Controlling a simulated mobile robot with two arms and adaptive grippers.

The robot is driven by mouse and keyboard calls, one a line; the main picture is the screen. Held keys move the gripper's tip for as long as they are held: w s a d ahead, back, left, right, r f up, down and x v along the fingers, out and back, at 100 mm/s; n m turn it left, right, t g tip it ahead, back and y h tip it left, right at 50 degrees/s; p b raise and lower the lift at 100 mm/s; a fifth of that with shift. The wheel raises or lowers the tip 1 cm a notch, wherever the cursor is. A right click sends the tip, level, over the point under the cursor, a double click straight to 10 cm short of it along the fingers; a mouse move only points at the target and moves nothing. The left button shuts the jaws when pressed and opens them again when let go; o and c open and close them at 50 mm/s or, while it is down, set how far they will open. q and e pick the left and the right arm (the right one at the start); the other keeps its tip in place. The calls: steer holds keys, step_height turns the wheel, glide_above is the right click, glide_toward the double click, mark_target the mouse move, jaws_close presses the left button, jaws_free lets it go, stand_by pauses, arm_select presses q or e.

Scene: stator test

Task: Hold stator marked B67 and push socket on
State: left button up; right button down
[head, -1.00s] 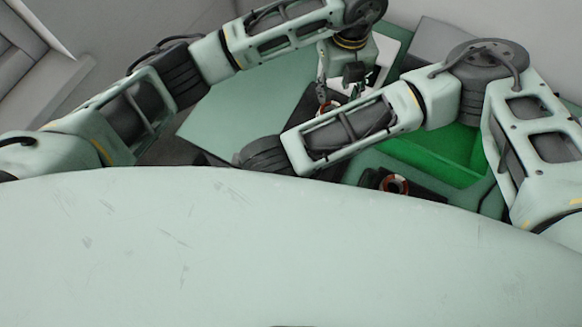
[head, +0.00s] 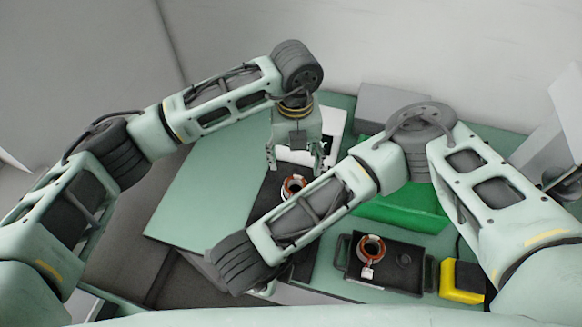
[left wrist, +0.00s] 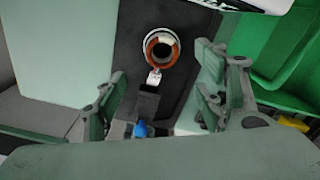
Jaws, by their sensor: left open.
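A stator (head: 293,186), a ring with orange-brown windings, sits on a dark mat below my left gripper (head: 296,168). The left wrist view shows this stator (left wrist: 148,49) with a white tag (left wrist: 154,78) on its near side. My left gripper (left wrist: 160,88) is open, its fingers apart on either side and clear of the stator. A second stator (head: 370,247) with a white tag stands in a black tray (head: 398,280). No marking is readable on either. A black block (left wrist: 148,104) with a blue part (left wrist: 140,129) lies nearer; I cannot tell whether it is the socket. My right gripper's fingers are hidden behind my right arm.
A green bin (head: 405,212) stands behind the tray, with a grey box (head: 392,104) farther back. A yellow and black object (head: 462,280) is right of the tray. The green table (head: 205,200) is bare at left. My right arm crosses in front of the mat.

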mark_target(294, 185)
arm_select(q)
step_height(294, 185, down, 11)
steer(key=shift+f, duration=0.2)
steer(key=shift+c, duration=0.3)
steer(key=c, duration=1.5)
steer(key=shift+o, duration=0.2)
